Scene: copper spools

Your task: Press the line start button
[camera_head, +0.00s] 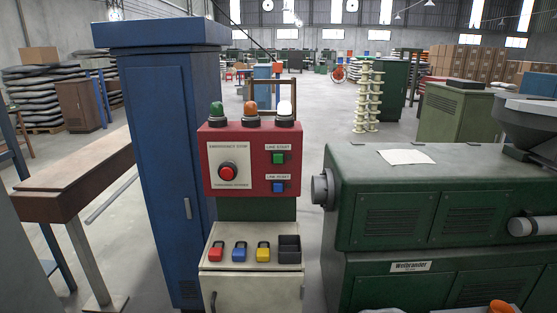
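A red control box (253,188) stands at the middle, facing me, on a dark green post above a pale cabinet. A large round red emergency button (228,172) is on a pale plate at the left of the box. Neither of my grippers shows, and nothing visible touches the buttons.
Green, orange and white lamps top the box. The pale cabinet (252,283) carries red, blue and yellow padlocks and a dark tray. A tall blue cabinet (160,150) stands close left, a green machine (440,200) right.

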